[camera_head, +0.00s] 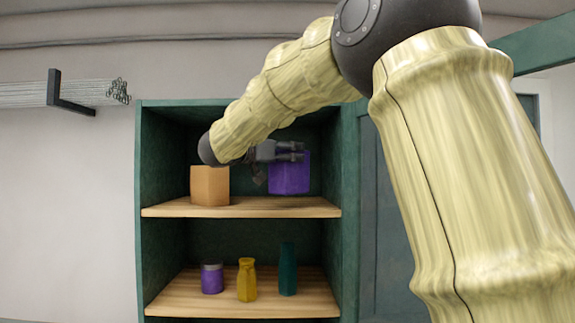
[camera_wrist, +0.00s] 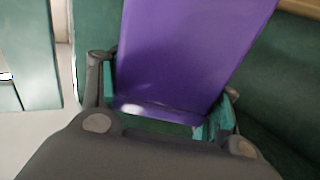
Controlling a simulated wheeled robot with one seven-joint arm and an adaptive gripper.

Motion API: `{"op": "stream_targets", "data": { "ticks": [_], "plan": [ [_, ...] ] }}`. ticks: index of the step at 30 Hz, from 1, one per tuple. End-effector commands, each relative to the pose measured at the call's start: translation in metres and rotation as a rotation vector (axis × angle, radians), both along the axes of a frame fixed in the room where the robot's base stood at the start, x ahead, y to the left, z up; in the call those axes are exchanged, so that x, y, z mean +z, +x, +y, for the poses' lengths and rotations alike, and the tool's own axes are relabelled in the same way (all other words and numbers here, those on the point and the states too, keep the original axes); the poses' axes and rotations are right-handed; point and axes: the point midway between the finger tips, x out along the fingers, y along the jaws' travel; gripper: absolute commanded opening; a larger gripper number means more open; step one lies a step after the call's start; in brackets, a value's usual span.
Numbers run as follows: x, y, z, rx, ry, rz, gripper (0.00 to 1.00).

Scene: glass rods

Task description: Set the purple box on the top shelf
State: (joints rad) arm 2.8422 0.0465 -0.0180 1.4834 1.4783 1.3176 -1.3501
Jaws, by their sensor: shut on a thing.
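The purple box (camera_head: 289,177) is in the upper compartment of the green shelf unit, at the right side over the top wooden shelf (camera_head: 245,207). My gripper (camera_head: 290,152) reaches in from the left and is shut on the box. In the wrist view the purple box (camera_wrist: 185,55) fills the space between the two fingers of my gripper (camera_wrist: 165,112), with teal pads at its sides. The box's lower edge looks close to the shelf surface; I cannot tell whether it touches.
An orange-brown box (camera_head: 210,186) stands on the left of the top shelf. The lower shelf (camera_head: 190,296) holds a purple jar (camera_head: 212,279), a yellow bottle (camera_head: 247,280) and a teal bottle (camera_head: 288,269). A rack of glass rods (camera_head: 60,93) is on the wall at left.

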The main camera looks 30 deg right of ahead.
Motion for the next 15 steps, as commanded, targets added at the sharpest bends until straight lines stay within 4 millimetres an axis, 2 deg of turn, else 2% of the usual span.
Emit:
{"op": "stream_targets", "data": {
  "ticks": [6,15],
  "plan": [
    [0.0,0.03,-0.018,-0.001,0.0,0.001,0.06],
    [-0.003,0.045,-0.027,0.0,0.0,-0.001,0.06]
  ]
}}
